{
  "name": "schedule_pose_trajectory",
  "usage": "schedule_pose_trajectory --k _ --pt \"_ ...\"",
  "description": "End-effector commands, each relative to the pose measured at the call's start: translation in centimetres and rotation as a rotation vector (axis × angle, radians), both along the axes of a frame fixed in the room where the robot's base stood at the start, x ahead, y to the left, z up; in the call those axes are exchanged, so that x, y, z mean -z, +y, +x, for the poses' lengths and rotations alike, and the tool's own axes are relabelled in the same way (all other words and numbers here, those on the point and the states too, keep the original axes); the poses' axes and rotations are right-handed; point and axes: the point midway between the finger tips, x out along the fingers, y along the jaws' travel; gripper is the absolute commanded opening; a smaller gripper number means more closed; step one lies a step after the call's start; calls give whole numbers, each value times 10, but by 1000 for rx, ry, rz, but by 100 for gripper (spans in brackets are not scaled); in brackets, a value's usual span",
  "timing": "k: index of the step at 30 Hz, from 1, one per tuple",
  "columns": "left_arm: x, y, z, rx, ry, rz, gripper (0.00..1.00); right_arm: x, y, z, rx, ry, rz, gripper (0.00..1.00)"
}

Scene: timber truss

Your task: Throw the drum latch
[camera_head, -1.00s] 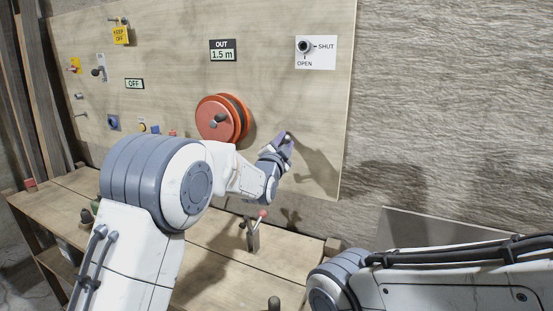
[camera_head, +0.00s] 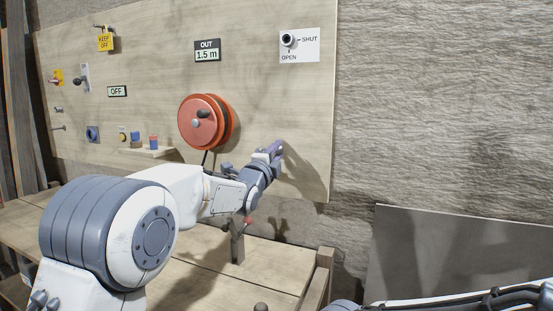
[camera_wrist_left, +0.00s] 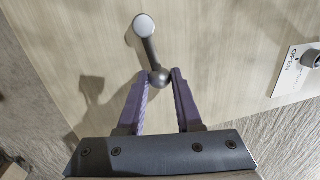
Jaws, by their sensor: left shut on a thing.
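The orange-red drum (camera_head: 205,122) is mounted on the upright board, with a dark crank knob on its face. A grey lever (camera_wrist_left: 149,50), which appears to be the drum latch, stands on the board in the left wrist view. It has a round pivot (camera_wrist_left: 145,26) at the top and a ball end (camera_wrist_left: 159,78) at the bottom. My left gripper (camera_head: 275,149) is at the board, right of and slightly below the drum. In the head view the lever is hidden by the gripper. My right gripper is out of view.
An OUT 1.5 m display (camera_head: 207,50) hangs above the drum. A red-tipped lever (camera_head: 240,238) stands on the bench below.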

Motion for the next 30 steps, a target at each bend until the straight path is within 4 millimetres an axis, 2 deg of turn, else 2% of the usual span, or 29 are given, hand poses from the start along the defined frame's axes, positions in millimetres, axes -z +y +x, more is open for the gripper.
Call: schedule_pose_trajectory --k 15,16,18,30 --pt "2 0 0 0 -7 23 0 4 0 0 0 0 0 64" --pt "3 0 0 0 -7 23 38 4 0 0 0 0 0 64" --pt "3 0 0 0 -7 23 64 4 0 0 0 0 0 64" --pt "2 2 -4 0 -9 19 64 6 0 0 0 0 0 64"
